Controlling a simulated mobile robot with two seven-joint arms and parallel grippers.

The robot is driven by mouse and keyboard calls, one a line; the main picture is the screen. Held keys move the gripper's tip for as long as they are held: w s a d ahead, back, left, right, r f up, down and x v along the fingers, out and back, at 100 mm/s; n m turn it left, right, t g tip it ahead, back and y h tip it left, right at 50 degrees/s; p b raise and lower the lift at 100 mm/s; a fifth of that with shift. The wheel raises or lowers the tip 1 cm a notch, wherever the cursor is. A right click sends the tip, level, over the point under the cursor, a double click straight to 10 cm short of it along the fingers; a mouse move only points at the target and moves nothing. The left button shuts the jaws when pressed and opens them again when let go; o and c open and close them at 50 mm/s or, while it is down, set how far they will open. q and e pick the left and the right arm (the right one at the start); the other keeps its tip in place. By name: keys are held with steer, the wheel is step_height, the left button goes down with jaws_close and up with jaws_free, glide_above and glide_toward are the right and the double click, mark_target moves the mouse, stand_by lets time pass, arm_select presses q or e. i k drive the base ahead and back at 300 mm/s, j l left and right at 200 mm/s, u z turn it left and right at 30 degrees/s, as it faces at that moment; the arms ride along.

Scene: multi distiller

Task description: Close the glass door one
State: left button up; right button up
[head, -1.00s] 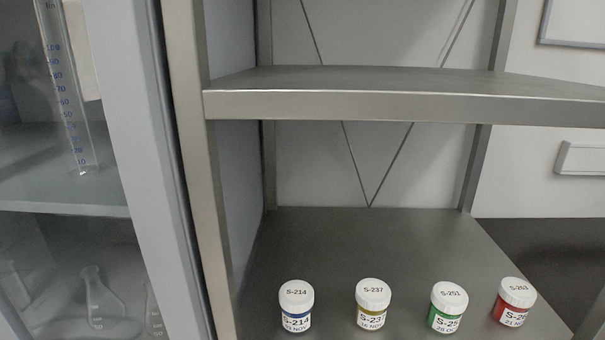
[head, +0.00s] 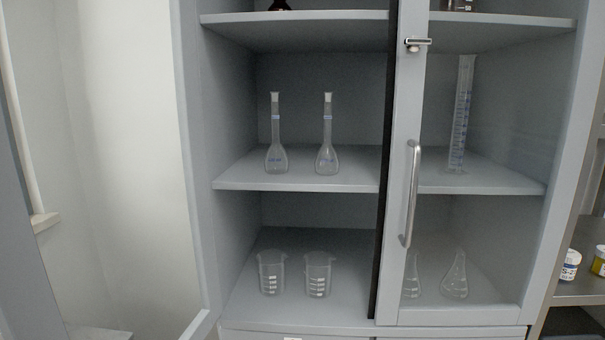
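A grey cabinet (head: 300,17) stands ahead of me with its left half uncovered. A glass door (head: 120,150) at the left appears swung open toward me, with its pane in view and a grey frame edge (head: 22,250) at the far left. A pale bar, probably its handle (head: 43,220), shows near that edge. The right glass door (head: 405,110) is shut over the right half; it has a vertical metal handle (head: 411,195) and a small latch (head: 417,43). No label shows which door is one. Neither gripper is in view.
Two volumetric flasks (head: 276,155) stand on the middle shelf and two beakers (head: 271,275) on the bottom. Behind the right door are a graduated cylinder (head: 460,115) and conical flasks (head: 454,278). Labelled jars (head: 570,265) sit on a rack at the far right.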

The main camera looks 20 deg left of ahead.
mark_target(107, 233)
steer(key=j+z, duration=0.1)
steer(key=j, duration=1.8)
steer(key=k, duration=0.15)
